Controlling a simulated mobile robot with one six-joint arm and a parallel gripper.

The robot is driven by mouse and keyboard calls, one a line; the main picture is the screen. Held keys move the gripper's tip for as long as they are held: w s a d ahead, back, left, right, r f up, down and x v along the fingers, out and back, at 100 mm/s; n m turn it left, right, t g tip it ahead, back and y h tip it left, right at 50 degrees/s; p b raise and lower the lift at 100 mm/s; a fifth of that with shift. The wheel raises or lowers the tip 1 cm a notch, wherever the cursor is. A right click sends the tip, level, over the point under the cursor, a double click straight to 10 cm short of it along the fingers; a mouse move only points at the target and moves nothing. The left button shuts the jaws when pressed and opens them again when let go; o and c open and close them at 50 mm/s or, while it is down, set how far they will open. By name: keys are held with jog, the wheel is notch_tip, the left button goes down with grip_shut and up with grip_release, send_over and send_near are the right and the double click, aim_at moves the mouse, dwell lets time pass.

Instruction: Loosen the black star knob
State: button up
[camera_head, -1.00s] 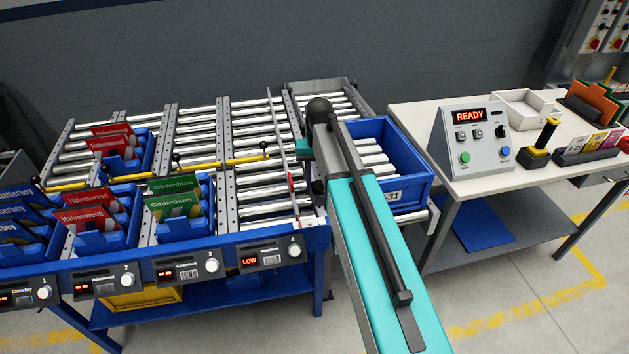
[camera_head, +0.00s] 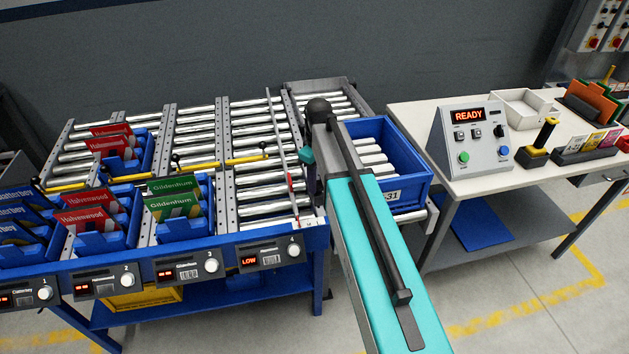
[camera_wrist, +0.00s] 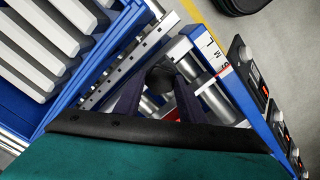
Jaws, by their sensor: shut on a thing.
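In the wrist view the black star knob (camera_wrist: 161,78) sits between the tips of my gripper (camera_wrist: 160,82), whose two dark fingers are shut on it. The knob is partly covered by the fingers, and its lobes are too dark to make out. Close by is a white scale strip (camera_wrist: 212,52) with letters and red marks. In the head view my arm hides the knob and the fingertips. A thin guide rail (camera_head: 279,135) with a red piece (camera_head: 290,183) shows just left of my arm.
Roller lanes with blue bins of red and green packets (camera_head: 174,208) lie left of my arm. A blue tote (camera_head: 410,190) stands right of it. A bench with a READY control box (camera_head: 470,140) is further right. Lane displays (camera_head: 270,257) line the front edge.

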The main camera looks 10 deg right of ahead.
jog(key=shift+w+a+r+n, duration=0.1)
jog(key=shift+w+n, duration=0.05)
jog(key=shift+n, duration=0.65)
jog(key=shift+w+a+n, duration=0.1)
jog(key=shift+n, duration=0.7)
jog(key=o, duration=1)
jog(key=shift+o, duration=0.2)
jog(key=shift+s, duration=0.1)
jog(key=shift+d, duration=0.1)
notch_tip(320, 180, up, 14)
jog(key=b, duration=0.3)
